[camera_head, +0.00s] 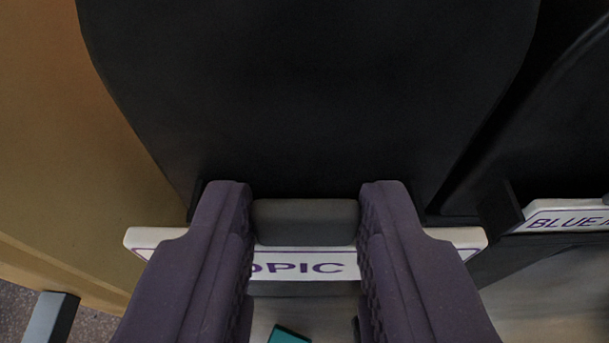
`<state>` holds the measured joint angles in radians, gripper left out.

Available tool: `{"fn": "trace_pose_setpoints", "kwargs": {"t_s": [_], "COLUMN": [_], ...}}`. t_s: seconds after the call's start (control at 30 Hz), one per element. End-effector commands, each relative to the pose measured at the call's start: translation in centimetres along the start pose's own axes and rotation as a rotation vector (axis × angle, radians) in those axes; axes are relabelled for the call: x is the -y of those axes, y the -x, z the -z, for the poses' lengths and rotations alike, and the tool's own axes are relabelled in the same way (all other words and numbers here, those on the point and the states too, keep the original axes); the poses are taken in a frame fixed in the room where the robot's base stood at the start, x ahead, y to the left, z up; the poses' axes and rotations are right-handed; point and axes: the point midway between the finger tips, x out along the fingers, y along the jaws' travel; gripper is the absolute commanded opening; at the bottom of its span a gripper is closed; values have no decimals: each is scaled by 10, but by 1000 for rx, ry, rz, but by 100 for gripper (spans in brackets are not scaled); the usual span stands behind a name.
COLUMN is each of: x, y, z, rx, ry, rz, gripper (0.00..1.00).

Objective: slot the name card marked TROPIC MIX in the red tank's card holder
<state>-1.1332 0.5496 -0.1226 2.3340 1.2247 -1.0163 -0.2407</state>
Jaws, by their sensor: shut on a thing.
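My gripper (306,200) has two purple fingers on either side of a grey block (305,222), and it is shut on this block, which sits at the name card's upper edge. The white name card (305,263) has a purple border and shows the letters "OPIC"; my fingers cover the rest of its text. Its two ends stick out beyond the fingers. The card lies against the foot of a large black panel (310,100). Dark upright pieces show just behind the fingers, mostly hidden. I cannot tell whether the card is seated in a holder. No red tank surface shows.
A second white card reading "BLUE" (570,220) stands at the right beside a black bracket (498,208). A tan surface (60,150) fills the left. A grey bar end (50,318) and a small teal piece (288,335) are at the bottom.

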Motion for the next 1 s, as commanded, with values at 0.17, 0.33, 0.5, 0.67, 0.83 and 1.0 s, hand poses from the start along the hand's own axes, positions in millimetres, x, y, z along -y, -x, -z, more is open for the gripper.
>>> {"fn": "trace_pose_setpoints", "kwargs": {"t_s": [0.17, 0.33, 0.5, 0.67, 0.83, 1.0], "x": [-1, -1, -1, -1, -1, -1], "y": [-21, -41, -55, -58, -58, -58], "z": [1, 4, 3, -5, -7, -6], "rx": [-1, -1, 1, 1, 0, 0], "ry": [-1, 0, 1, 1, 1, 1], "rz": [-2, -2, -1, -1, -1, -1], "gripper": [11, 11, 11, 11, 11, 11]}}
